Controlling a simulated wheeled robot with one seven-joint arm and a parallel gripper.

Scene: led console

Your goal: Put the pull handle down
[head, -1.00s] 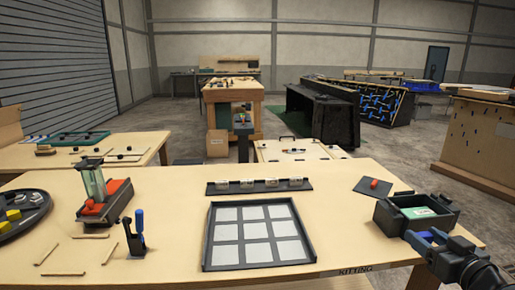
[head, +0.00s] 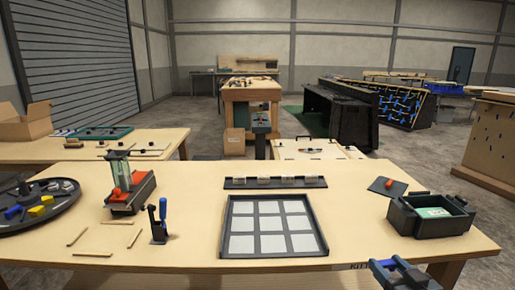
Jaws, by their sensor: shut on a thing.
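My gripper (head: 398,270) shows at the bottom edge of the head view, right of centre, in front of the near table's front edge. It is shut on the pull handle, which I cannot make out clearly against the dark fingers. The near wooden table (head: 350,220) spans the view. A black bin (head: 400,216) with a green and white item inside stands on its right end, beyond my gripper. My gripper is apart from the bin.
A black tray with white squares (head: 231,200) lies mid-table. A labelled rack (head: 234,183) is behind it. At left are a red press (head: 140,190), a blue-handled clamp (head: 161,225), sticks and a round tray (head: 60,205).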

